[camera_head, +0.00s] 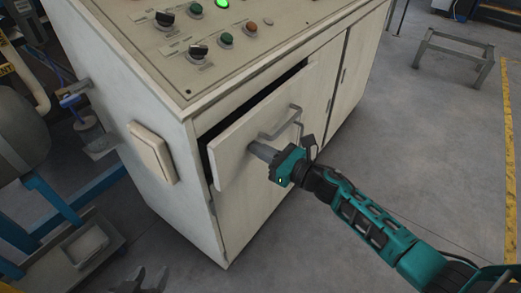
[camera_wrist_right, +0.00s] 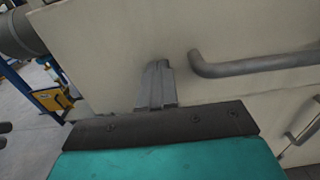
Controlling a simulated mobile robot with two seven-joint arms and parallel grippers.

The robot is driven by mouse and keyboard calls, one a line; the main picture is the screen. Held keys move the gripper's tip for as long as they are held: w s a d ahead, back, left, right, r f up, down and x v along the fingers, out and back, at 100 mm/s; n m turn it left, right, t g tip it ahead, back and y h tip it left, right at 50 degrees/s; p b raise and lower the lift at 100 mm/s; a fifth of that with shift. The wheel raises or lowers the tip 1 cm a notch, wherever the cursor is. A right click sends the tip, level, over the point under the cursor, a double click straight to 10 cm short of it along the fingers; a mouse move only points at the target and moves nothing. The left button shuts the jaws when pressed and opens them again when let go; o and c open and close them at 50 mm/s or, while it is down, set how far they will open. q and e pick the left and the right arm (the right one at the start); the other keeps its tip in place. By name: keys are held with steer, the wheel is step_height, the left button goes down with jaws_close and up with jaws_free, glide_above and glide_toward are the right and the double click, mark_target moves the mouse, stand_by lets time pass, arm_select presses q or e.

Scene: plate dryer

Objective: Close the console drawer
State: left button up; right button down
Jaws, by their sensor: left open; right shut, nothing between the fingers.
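The console drawer (camera_head: 240,150) is a cream panel with a grey bar handle (camera_head: 280,124). It stands partly out of the console, with a dark gap along its top and left edges. My right gripper (camera_head: 258,150) is shut and empty, its tips at the drawer front left of the handle. In the right wrist view the shut fingers (camera_wrist_right: 157,85) point at the drawer panel (camera_wrist_right: 120,45), beside the handle (camera_wrist_right: 250,65); whether they touch cannot be told. My left gripper (camera_head: 145,281) shows only as dark, open fingers at the bottom edge, away from the drawer.
Cabinet doors (camera_head: 345,85) adjoin the drawer. A grey metal stand (camera_head: 453,55) is at the upper right.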

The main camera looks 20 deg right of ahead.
mark_target(247, 144)
steer(key=b+x, duration=0.2)
steer(key=x, duration=0.2)
steer(key=shift+w+a+f, duration=0.1)
steer(key=shift+a+f, duration=0.05)
steer(key=shift+w+a, duration=0.1)
steer(key=shift+w, duration=0.05)
steer(key=shift+r, duration=0.35)
